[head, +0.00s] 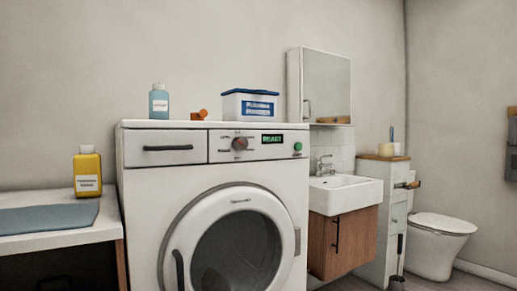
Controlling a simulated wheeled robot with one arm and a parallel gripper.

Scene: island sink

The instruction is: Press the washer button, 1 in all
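The white washer (140,215) stands in the middle of the head view, its round front door (180,222) looking closed. Its control panel (222,155) runs along the top front, with a grey-and-red dial (240,143) and a small dark display (272,139) lit with green letters. A round green button (298,147) sits at the right end of the panel, and nothing covers it. My gripper is not in view.
On the washer top are a light-blue bottle (159,103), a small orange item (200,114) and a blue-lidded box (250,105). A table (60,237) with a yellow bottle (88,172) stands left. A sink (345,194) and toilet (437,245) are right.

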